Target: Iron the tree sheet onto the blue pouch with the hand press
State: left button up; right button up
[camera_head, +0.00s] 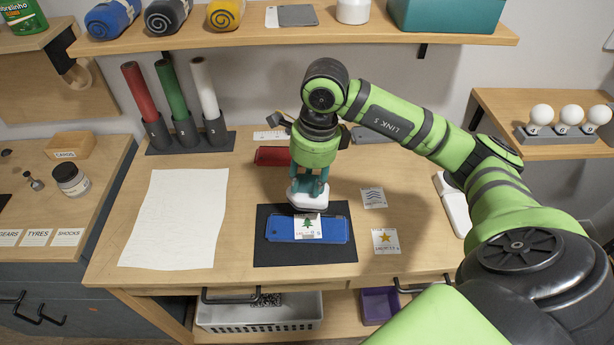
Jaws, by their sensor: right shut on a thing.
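The blue pouch (338,231) lies flat on a dark mat (275,254) in the middle of the table. The tree sheet (307,228), a small white sheet with a green tree, lies on the pouch near its centre. My right gripper (309,182) is shut on the white hand press (307,198) and points downward. The press is at the pouch's far edge, just behind the tree, and covers part of the sheet's far side. I cannot tell whether the press touches the sheet or hovers just over it. My left gripper is not in view.
A sheet with wavy lines (373,197) and a star sheet (385,241) lie right of the mat. A large white paper (177,218) lies left. A red item (272,156) lies behind the press. Coloured rolls (175,101) stand at back left, and a shelf (290,44) spans the back.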

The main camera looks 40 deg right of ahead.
aim_at(308, 193)
jog(key=shift+f+b, duration=1.6)
jog(key=shift+f, duration=1.05)
jog(key=shift+f+b, duration=0.6)
jog(key=shift+f, duration=0.05)
jog(key=shift+s+a+f, duration=0.1)
jog(key=shift+s+f, duration=0.05)
dwell(4.5)
